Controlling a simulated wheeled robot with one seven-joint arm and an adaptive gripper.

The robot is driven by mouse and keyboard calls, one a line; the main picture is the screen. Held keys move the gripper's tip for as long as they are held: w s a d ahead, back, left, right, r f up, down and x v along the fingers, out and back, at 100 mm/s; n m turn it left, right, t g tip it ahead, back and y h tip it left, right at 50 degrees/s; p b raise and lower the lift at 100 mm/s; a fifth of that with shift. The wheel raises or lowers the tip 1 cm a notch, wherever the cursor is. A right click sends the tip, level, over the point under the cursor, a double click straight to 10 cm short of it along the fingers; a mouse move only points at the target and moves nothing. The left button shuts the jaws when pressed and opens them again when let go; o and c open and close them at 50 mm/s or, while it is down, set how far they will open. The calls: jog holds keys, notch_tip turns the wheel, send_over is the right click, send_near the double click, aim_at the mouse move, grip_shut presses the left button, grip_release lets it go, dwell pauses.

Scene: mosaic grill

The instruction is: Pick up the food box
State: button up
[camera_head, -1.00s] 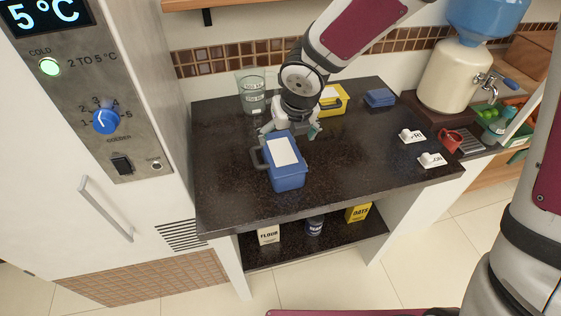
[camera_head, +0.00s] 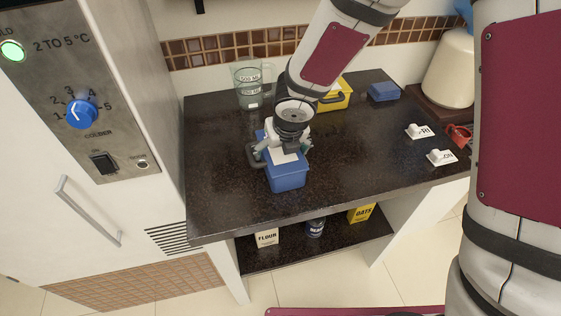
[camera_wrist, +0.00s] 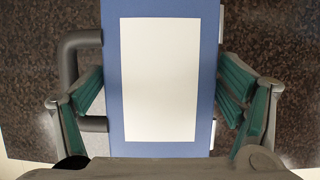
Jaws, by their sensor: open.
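The food box (camera_head: 287,179) is a blue box with a white label on its lid and a dark handle on its left side. It stands on the dark counter (camera_head: 225,205) near the front left. My gripper (camera_head: 282,148) is right above the box, with its fingers at the box's two sides. In the wrist view the box lid (camera_wrist: 115,75) fills the middle, and the open gripper (camera_wrist: 165,95) has one green-padded finger on each side, with gaps to the box. The left finger is close to the dark handle (camera_wrist: 70,65).
A clear measuring jug (camera_head: 250,85) stands behind on the left. A yellow box (camera_head: 336,97) and a small blue box (camera_head: 384,91) stand at the back. White labelled pieces (camera_head: 441,157) and a red mug (camera_head: 458,135) are at the right. A tall white appliance (camera_head: 100,210) borders the left.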

jog(key=c, duration=1.2)
jog(key=shift+r, duration=0.2)
